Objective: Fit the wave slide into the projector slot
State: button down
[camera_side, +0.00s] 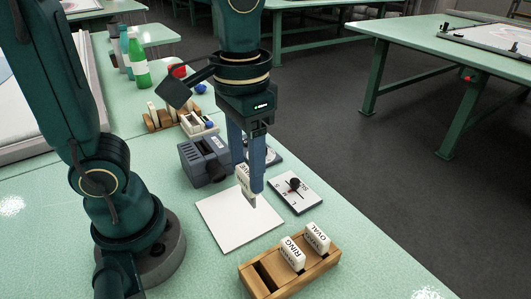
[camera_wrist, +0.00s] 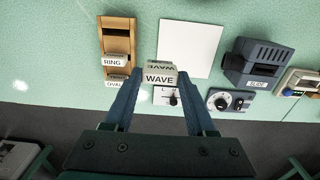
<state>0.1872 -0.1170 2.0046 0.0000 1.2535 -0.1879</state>
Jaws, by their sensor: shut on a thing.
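My gripper (camera_side: 249,194) is shut on the wave slide (camera_side: 243,178), a pale block marked WAVE, and holds it above the white square sheet (camera_side: 238,225). In the wrist view the slide (camera_wrist: 159,78) sits between both fingertips (camera_wrist: 158,86) with its label towards the camera. The grey projector (camera_side: 203,158) stands behind and left of the gripper in the side view. In the wrist view the projector (camera_wrist: 257,62) is to the right of the slide, apart from it, with a SLIDE label on its front. The slot's inside cannot be made out.
A wooden rack (camera_side: 260,285) at the front holds the RING slide (camera_side: 292,252) and the OVAL slide (camera_side: 317,238). A knob box (camera_side: 294,192) lies right of the sheet, and a dial box (camera_wrist: 231,102) is near the projector. Bottles (camera_side: 138,62) stand at the back.

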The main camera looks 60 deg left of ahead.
jog(key=shift+w+a+r, duration=0.15)
jog(key=shift+a+r, duration=0.15)
jog(key=shift+a, duration=0.2)
jog(key=shift+w+a+r, duration=0.15)
jog(key=shift+a+r, duration=0.15)
jog(key=shift+a, duration=0.2)
jog(key=a+r, duration=0.2)
jog(key=a, duration=1.8)
jog(key=shift+w+f, duration=0.1)
jog(key=shift+f, duration=2.65)
jog(key=shift+f, duration=1.85)
jog(key=shift+c, duration=0.7)
grip_release()
